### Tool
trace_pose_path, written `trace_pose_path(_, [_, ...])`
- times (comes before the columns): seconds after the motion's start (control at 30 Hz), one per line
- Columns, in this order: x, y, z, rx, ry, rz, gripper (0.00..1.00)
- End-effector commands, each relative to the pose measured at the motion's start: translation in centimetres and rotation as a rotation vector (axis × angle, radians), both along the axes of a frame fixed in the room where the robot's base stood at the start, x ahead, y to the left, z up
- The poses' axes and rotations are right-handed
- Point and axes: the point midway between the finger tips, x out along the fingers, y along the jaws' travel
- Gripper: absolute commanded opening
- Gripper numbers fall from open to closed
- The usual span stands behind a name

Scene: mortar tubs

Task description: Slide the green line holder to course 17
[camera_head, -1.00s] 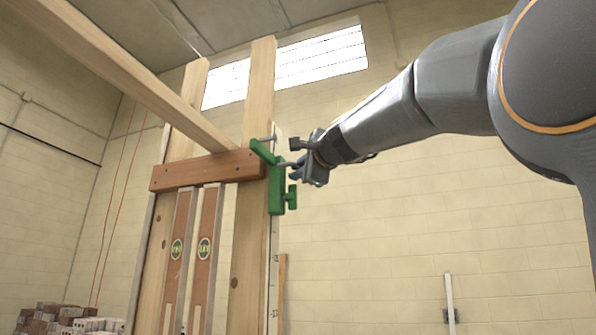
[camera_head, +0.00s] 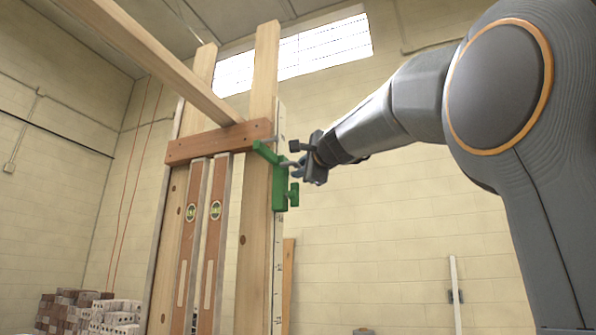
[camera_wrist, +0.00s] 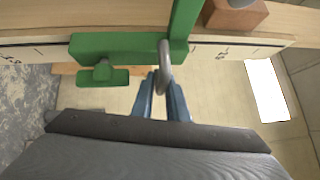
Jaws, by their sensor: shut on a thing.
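The green line holder (camera_head: 280,186) sits against the right edge of a wooden post, on a white marked strip (camera_head: 278,255), just below the reddish crosspiece. In the wrist view the holder (camera_wrist: 115,43) lies across the strip (camera_wrist: 215,52), with its green knob below. The strip's marks are too small or blurred for me to read surely. My gripper (camera_head: 299,161) is at the holder's right side.
A reddish crosspiece (camera_head: 215,142) spans the posts, with a long timber (camera_head: 160,62) slanting onto it. Two levels (camera_head: 200,230) hang between the posts. Bricks (camera_head: 90,312) are stacked at lower left.

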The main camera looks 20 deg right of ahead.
Motion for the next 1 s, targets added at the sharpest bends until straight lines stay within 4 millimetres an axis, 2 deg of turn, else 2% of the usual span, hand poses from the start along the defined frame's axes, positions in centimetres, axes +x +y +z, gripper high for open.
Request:
trace_pose_path(0.03, [0.1,-0.1,-1.0,-0.002,-0.001,-0.003,0.00])
trace_pose_path(0.1, [0.1,-0.1,-1.8,-0.002,-0.001,-0.003,0.00])
trace_pose_path(0.3, [0.0,-0.1,-3.4,-0.001,-0.002,-0.002,0.00])
trace_pose_path(0.77, [0.0,-0.2,-3.7,-0.001,-0.001,-0.003,0.00])
trace_pose_path(0.8, [0.0,-0.2,-3.7,0.000,-0.001,-0.003,0.19])
trace_pose_path(0.87, [0.0,-0.2,-3.7,0.000,-0.001,-0.003,0.29])
trace_pose_path(1.0, [0.0,-0.2,-3.7,0.000,-0.001,-0.002,0.29])
